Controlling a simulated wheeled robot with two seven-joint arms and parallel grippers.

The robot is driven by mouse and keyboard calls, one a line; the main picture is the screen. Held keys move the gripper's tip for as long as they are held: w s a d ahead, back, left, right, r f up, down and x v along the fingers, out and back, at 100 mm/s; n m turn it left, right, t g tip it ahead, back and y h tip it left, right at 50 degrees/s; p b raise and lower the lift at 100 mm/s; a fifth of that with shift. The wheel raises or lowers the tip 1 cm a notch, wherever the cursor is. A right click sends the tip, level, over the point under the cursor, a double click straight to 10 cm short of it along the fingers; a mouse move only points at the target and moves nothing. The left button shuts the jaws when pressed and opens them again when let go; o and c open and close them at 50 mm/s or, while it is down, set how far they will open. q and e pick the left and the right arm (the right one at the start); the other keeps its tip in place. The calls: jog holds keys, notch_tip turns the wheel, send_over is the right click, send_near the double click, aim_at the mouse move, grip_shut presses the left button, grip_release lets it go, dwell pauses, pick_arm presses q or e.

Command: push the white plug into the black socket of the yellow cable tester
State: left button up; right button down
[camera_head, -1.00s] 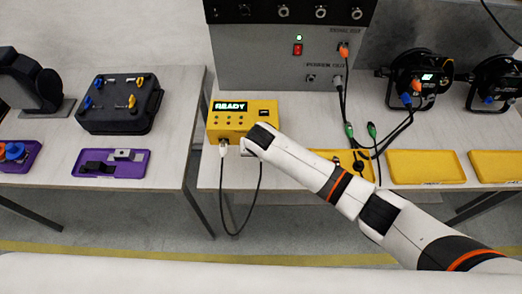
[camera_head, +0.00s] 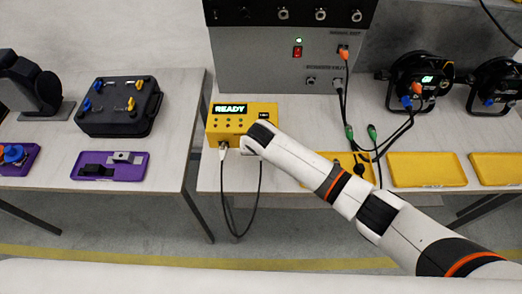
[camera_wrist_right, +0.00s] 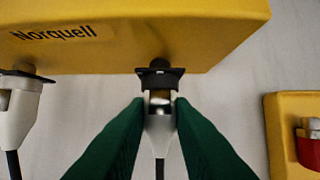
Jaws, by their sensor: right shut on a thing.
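The yellow cable tester (camera_head: 232,118) stands at the front left of the right table, its display reading READY. It also fills the top of the right wrist view (camera_wrist_right: 200,30). My right gripper (camera_wrist_right: 160,125) is shut on the white plug (camera_wrist_right: 160,142), just in front of the tester. The plug's metal nose points at the black socket (camera_wrist_right: 159,75) on the tester's front and lines up with it. The nose meets the socket's black rim, and part of the metal still shows; how deep it sits I cannot tell. In the head view my wrist hides this plug.
Another white plug (camera_wrist_right: 20,112) sits in the tester's left socket, its black cable hanging past the table edge. Yellow trays (camera_head: 425,170) lie to the right. A grey panel box (camera_head: 270,70) stands behind. A purple tray (camera_head: 128,172) is on the left table.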

jog(key=c, duration=1.2)
grip_release()
jog(key=shift+r, duration=0.1)
